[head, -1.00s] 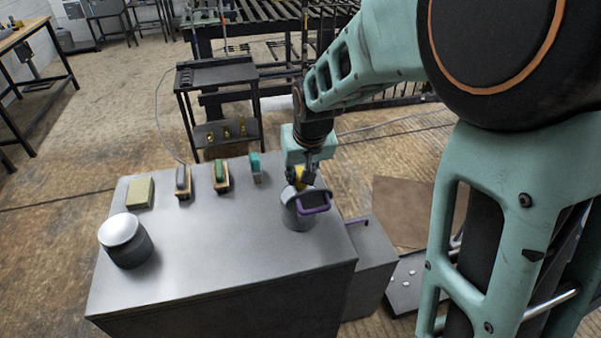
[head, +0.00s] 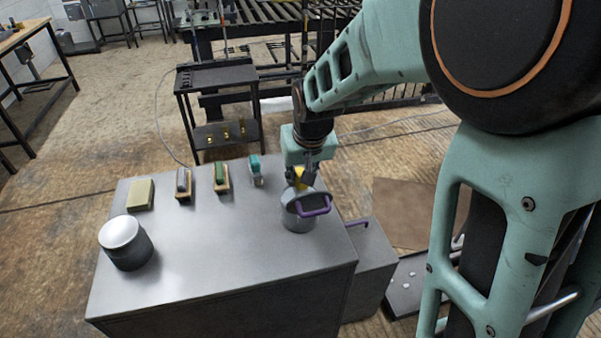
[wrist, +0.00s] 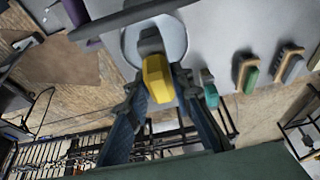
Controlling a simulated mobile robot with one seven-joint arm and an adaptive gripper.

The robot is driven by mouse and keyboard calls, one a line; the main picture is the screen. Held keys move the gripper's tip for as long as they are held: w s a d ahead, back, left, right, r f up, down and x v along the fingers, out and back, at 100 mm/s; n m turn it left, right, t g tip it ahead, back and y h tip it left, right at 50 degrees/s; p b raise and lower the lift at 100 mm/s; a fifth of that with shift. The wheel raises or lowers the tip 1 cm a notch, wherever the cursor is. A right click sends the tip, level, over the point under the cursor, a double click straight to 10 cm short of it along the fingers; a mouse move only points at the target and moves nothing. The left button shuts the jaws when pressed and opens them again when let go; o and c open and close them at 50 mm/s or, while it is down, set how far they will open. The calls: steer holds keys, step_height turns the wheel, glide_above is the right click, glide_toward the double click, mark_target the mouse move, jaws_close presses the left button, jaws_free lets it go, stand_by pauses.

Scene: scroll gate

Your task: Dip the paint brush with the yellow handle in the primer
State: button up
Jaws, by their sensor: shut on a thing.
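The brush with the yellow handle (head: 300,175) is in my gripper (wrist: 157,88), its fingers on either side of the handle. The yellow handle (wrist: 158,78) and a dark grey part beyond it (wrist: 150,40) show in the wrist view, over the round mouth of a grey metal can (head: 297,218). The brush's lower end is hidden in the head view. I cannot tell whether it touches the primer.
Brushes with teal (head: 255,165), green (head: 221,176) and grey (head: 183,182) tops stand along the back edge. A yellowish block (head: 141,194) and a closed dark can with a pale lid (head: 123,237) are at left. The front middle of the top is clear.

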steer(key=shift+r+p, duration=1.85)
steer(key=shift+r, duration=1.35)
